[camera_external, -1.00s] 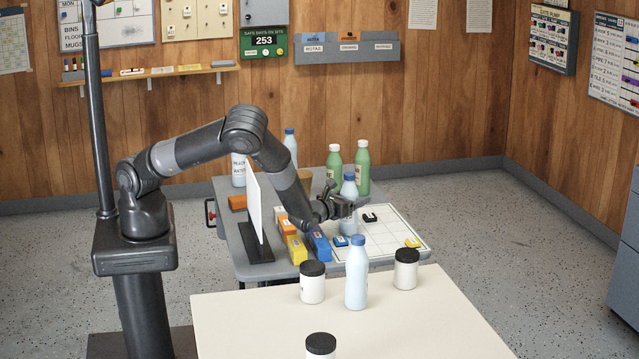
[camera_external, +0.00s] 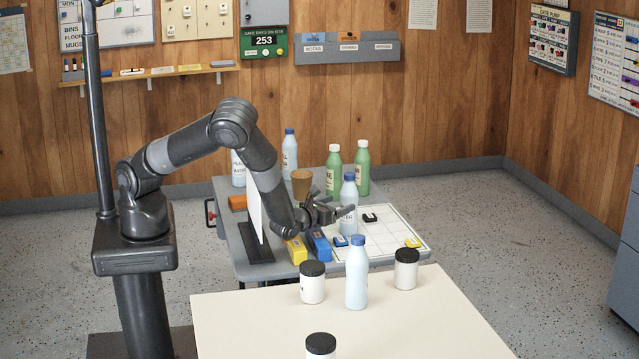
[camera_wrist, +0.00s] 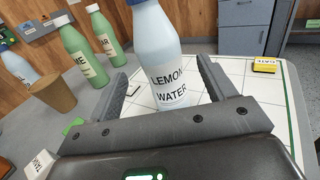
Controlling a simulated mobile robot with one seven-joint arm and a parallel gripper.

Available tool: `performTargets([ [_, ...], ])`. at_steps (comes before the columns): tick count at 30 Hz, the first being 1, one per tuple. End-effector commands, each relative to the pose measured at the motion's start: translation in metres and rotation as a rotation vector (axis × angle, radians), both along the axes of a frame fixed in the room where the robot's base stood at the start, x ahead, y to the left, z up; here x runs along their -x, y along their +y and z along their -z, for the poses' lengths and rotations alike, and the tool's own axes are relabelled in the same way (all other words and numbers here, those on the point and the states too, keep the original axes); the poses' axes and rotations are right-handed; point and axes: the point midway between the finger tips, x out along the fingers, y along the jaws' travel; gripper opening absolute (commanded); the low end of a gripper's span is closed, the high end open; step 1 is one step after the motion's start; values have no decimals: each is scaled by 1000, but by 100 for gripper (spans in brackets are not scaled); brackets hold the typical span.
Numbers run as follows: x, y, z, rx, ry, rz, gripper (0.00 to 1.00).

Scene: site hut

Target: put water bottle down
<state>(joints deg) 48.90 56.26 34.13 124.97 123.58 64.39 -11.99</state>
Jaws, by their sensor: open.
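The water bottle (camera_external: 348,190) is pale blue with a dark blue cap and stands upright on the white gridded board (camera_external: 385,232). My gripper (camera_external: 334,202) is just left of the bottle in the external view. In the wrist view its open fingers (camera_wrist: 162,74) lie to either side of the bottle's lower part, with gaps visible. The bottle's base is partly hidden in the external view.
Two green bottles (camera_external: 334,172) and a brown cup (camera_external: 301,184) stand behind on the grey table. Blue and yellow boxes (camera_external: 319,244) and an upright white panel (camera_external: 255,215) are near my arm. The front cream table (camera_external: 350,325) holds another blue bottle (camera_external: 357,275) and dark-lidded jars.

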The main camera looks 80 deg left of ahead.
Motion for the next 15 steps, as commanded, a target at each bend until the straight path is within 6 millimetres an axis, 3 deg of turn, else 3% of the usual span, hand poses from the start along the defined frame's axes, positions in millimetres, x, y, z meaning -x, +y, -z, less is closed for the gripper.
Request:
performTargets([
  [6,-2,3,7,0,-1,-2,76],
  [15,-30,18,5,-1,-2,-1,76],
])
